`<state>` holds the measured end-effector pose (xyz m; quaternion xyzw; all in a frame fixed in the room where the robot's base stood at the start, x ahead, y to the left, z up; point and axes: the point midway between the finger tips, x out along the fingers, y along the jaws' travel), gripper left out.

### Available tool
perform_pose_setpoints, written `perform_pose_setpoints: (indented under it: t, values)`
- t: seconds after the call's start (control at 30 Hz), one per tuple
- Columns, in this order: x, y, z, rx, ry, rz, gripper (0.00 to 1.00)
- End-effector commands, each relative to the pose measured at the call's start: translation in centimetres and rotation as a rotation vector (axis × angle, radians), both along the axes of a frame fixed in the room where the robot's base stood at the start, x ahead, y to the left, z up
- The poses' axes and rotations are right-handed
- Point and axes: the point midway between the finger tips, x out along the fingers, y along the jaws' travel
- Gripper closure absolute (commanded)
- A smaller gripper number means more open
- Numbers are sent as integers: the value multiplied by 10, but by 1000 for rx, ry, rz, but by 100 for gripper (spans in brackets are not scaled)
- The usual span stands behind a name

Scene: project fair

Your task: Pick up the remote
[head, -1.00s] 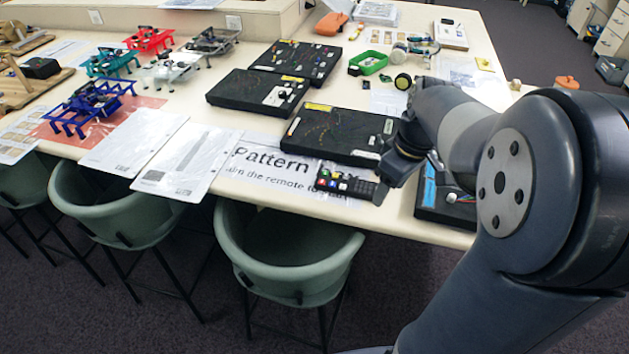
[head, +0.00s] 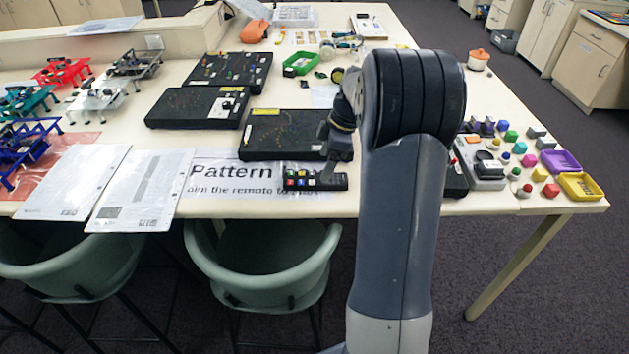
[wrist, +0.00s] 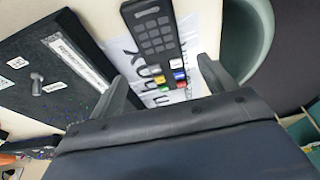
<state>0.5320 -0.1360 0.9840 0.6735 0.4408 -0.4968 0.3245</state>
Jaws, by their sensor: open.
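The remote (head: 300,182) is a slim black bar with coloured buttons at its left end in the head view. It lies on a white printed sheet near the table's front edge. In the wrist view the remote (wrist: 152,32) shows its grey keypad at the top and its coloured buttons nearer to me. My gripper (wrist: 162,72) is open, with one finger on either side of the remote's line in that view.
A black circuit board box (head: 285,134) lies just behind the remote, and another (head: 197,107) behind that. The printed sheet (head: 228,172) extends to the left. A green chair (head: 265,260) stands below the front edge. Coloured blocks and a yellow tray (head: 580,186) are at right.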

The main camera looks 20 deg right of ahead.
Motion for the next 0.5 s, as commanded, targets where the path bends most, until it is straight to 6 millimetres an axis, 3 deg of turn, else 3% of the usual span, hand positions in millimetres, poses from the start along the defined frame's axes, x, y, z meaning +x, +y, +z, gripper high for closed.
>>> perform_pose_setpoints:
  t: [0.5]
  values:
    - [6, 22, -50, -1, 1, -1, 22]
